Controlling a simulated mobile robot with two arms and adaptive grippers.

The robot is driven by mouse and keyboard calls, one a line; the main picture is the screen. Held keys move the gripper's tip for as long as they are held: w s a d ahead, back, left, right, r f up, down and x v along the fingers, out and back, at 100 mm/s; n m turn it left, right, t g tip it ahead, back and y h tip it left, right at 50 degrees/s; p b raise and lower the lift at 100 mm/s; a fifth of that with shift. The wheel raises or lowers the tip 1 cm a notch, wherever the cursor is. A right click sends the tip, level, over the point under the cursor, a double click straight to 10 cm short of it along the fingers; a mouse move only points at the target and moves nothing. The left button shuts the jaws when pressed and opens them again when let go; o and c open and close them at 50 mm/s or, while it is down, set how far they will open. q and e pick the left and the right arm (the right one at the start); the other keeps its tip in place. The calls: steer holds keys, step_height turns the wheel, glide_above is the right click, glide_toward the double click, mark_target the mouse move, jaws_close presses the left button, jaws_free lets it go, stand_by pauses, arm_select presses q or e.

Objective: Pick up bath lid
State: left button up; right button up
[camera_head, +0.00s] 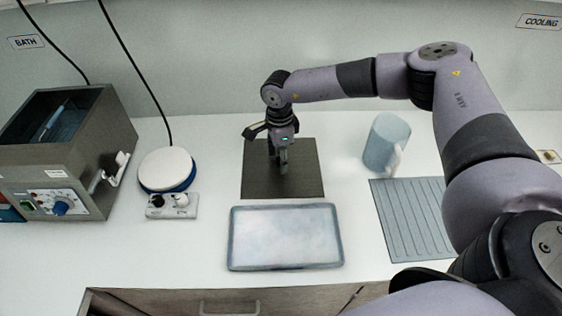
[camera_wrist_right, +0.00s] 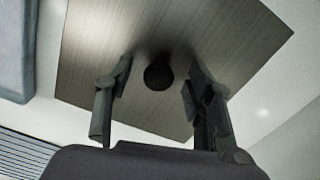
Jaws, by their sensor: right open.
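The bath lid (camera_head: 258,184) is a dark grey-brown square plate lying flat on the white worktop, left of the picture's middle. In the right wrist view the lid (camera_wrist_right: 90,50) fills much of the picture, with a round black knob (camera_wrist_right: 158,77) at its middle. My right gripper (camera_head: 283,166) points down over the lid; its fingers hide the knob in the head view. In the wrist view the right gripper (camera_wrist_right: 158,70) is open, with one finger on each side of the knob and gaps between. The bath (camera_head: 118,135) is a grey box with an open top at the left.
A white round plate device (camera_head: 167,166) with a knob box stands between bath and lid. A pale blue-rimmed tray (camera_head: 285,237) lies in front of the lid. A bluish jug (camera_head: 386,143) and a ribbed mat (camera_head: 410,220) are to the right. My right arm spans the right side.

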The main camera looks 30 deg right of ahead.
steer(key=shift+f, duration=0.1)
jaws_close()
stand_by(0.6)
